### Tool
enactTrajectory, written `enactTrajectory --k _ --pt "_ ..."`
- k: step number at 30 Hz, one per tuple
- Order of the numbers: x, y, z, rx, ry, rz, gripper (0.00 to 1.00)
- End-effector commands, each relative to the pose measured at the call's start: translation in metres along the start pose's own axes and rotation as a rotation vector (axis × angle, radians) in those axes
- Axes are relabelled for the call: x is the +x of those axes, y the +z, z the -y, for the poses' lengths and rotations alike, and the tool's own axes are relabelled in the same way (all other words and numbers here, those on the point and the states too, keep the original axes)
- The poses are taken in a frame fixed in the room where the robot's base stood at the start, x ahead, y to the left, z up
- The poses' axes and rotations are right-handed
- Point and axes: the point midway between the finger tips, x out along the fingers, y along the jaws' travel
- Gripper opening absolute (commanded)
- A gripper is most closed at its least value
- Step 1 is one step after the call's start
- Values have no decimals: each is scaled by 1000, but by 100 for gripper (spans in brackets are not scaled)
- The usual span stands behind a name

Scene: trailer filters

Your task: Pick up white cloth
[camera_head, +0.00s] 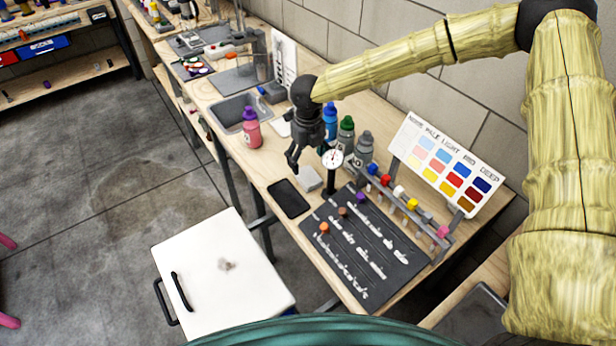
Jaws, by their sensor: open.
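A small pale grey-white folded piece (308,180), which looks like the cloth, lies on the wooden bench (268,168) just below my gripper. Another flat white piece (282,128) lies further back beside the sink, partly hidden by the gripper; I cannot tell whether it is cloth or paper. My gripper (304,160) is open and points down above the bench, just behind the pale piece. It looks empty and apart from that piece, though the exact height is hard to tell.
A dial gauge on a stand (332,165) is close to the gripper's right. Bottles, including a pink one (251,130), stand around it. A black phone-like slab (289,198) and a dark tool mat (362,250) lie in front. A colour chart (447,165) leans at right.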

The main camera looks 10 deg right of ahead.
Motion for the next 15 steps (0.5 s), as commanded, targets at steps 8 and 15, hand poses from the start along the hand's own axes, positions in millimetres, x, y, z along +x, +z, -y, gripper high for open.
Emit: enactTrajectory --k 8,15 --pt "20 -1 0 0 0 -1 77" --pt "45 -2 -1 -2 -1 -2 77"
